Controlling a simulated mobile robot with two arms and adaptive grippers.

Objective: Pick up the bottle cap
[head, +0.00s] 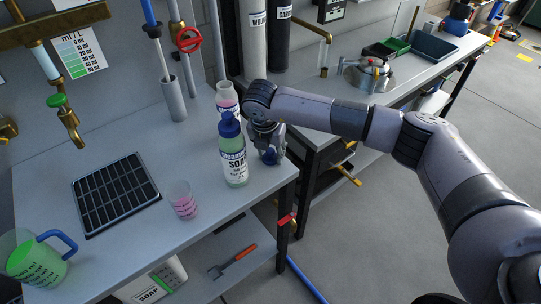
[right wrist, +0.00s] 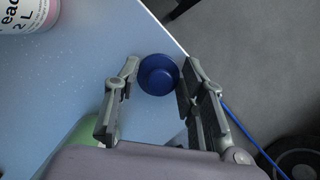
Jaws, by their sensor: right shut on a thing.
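The blue bottle cap (right wrist: 158,74) is round and sits between the two fingertips of my right gripper (right wrist: 160,80) in the right wrist view. The gripper is shut on it. In the head view, my right gripper (head: 269,152) points down near the right edge of the counter, just right of the soap bottle (head: 234,166). The cap (head: 270,157) shows there as a small blue patch at the fingertips. Whether it touches the counter is hard to tell. My left gripper is not in view.
The green soap bottle with a blue top stands close beside the gripper. A pink bottle (head: 227,97) stands behind it. A beaker (head: 183,200), a black rack (head: 115,192) and a green jug (head: 35,258) are on the counter (head: 135,264). A gap separates the two counters.

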